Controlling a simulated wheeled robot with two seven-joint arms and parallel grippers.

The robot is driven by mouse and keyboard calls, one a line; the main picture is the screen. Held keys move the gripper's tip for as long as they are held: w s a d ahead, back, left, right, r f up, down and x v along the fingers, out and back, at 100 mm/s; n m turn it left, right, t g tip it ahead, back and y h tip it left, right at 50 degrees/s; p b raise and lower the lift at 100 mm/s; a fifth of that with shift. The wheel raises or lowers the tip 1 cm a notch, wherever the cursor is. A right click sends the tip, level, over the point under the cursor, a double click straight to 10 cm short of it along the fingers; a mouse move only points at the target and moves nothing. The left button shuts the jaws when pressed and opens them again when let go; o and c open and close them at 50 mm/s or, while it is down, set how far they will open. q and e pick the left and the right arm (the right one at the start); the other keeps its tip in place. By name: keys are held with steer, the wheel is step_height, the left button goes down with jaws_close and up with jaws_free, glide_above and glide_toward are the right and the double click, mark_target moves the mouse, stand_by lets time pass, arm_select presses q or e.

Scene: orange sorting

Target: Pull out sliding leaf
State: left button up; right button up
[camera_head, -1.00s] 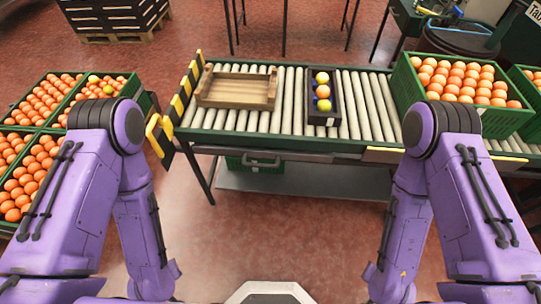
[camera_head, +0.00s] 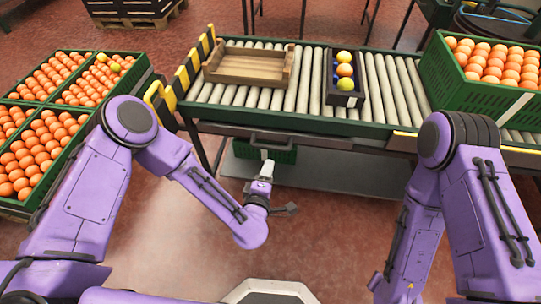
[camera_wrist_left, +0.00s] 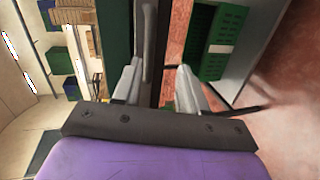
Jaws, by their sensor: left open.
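The sliding leaf (camera_head: 222,129) shows as a thin grey edge under the front of the roller conveyor, with a dark bar handle (camera_head: 273,147). It looks pushed in. My left gripper (camera_head: 265,168) is open, just in front of and below the handle in the head view. In the left wrist view, my open fingers (camera_wrist_left: 160,70) stand apart, with a grey bar, apparently the handle (camera_wrist_left: 148,45), ahead near the left finger. I cannot tell whether they touch. My right arm hangs at the right; its gripper is out of the picture.
A green crate (camera_head: 282,155) stands on the grey lower shelf (camera_head: 350,185). Orange crates flank both sides. The floor in front is clear.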

mark_target(269, 149)
arm_select(q)
steer(key=shift+n+t+y, duration=0.4)
steer(key=shift+n, duration=0.3)
steer(key=x, duration=0.7)
steer(key=a+r+b+x, duration=0.1)
steer(key=x, duration=0.2)
steer(key=shift+w, duration=0.35)
jaws_close()
